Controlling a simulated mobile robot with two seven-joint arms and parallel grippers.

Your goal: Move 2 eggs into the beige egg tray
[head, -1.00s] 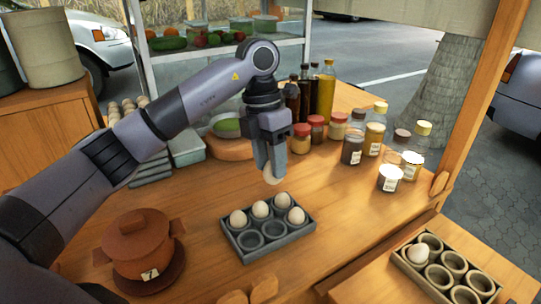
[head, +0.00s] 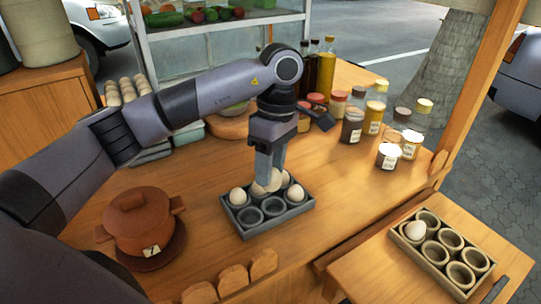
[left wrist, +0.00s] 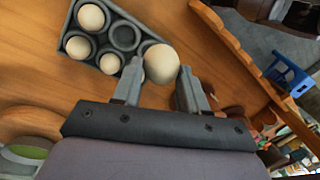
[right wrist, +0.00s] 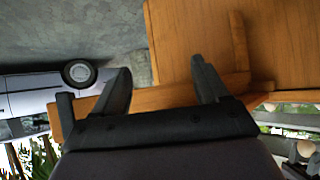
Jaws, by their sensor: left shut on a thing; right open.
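My left gripper (head: 268,180) is shut on a whitish egg (left wrist: 161,63) and holds it low over the grey egg tray (head: 282,222). The held egg and fingers partly cover the far row. My right gripper (right wrist: 160,85) is open and empty.
A brown lidded pot (head: 138,222) stands left of the grey tray. Several jars (head: 388,156) and bottles stand at the back right. More eggs (head: 125,90) sit at the back left. Bare wooden counter (head: 340,205) lies between the two trays.

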